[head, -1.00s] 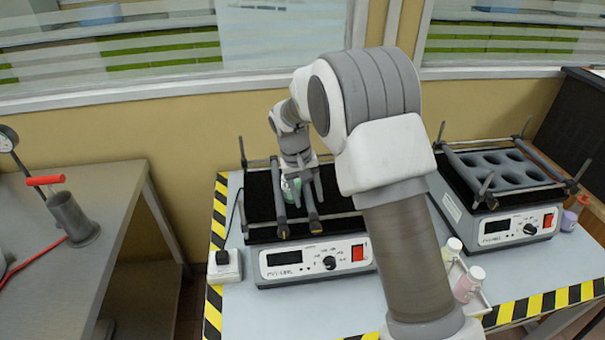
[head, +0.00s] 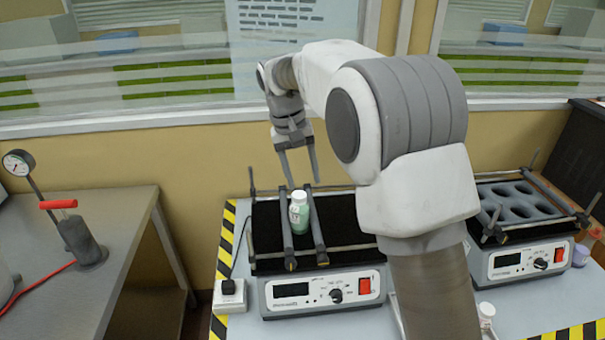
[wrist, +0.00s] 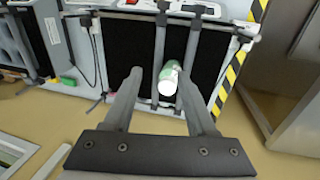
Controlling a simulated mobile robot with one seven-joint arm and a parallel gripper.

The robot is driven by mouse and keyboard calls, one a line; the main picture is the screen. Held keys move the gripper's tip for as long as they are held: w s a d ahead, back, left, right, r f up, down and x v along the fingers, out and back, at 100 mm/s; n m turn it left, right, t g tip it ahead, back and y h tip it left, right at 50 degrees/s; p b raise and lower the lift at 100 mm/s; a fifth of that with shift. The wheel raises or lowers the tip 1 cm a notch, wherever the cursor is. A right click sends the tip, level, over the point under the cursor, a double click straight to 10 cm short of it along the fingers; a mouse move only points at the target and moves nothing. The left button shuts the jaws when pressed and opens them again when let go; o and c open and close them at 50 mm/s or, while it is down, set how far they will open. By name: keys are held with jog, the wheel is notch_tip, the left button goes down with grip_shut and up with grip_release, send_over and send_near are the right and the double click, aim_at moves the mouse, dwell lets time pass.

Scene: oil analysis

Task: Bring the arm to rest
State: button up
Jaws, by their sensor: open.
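My gripper (head: 303,184) is open and empty above the left shaker, its fingers pointing down. In the wrist view my gripper (wrist: 164,95) shows both fingers spread apart. A green bottle with a white cap (head: 299,212) stands on the left shaker (head: 350,237), between two grey bars. The bottle also shows in the wrist view (wrist: 169,78), a little beyond the fingertips and apart from them. My arm hides part of the table between the two shakers.
A second shaker (head: 520,263) with a holed rack stands at the right. A small white bottle (head: 486,312) shows beside my arm. A grey bench (head: 120,225) with a gauge device (head: 80,242) is at the left. A wall and windows lie behind the shakers.

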jog(key=s+d+r+m+t+y, duration=0.1)
jog(key=s+d+r+t+y, duration=0.1)
jog(key=s+d+r, duration=0.95)
jog(key=s+d+f+t, duration=0.1)
jog(key=s+d+f, duration=0.1)
jog(key=s, duration=0.7)
jog(key=s+d+f+m+t, duration=0.1)
jog(key=s+d+f+t, duration=0.1)
jog(key=s+d, duration=0.3)
jog(key=s+f, duration=0.1)
jog(key=s, duration=0.2)
jog(key=shift+s+f, duration=0.35)
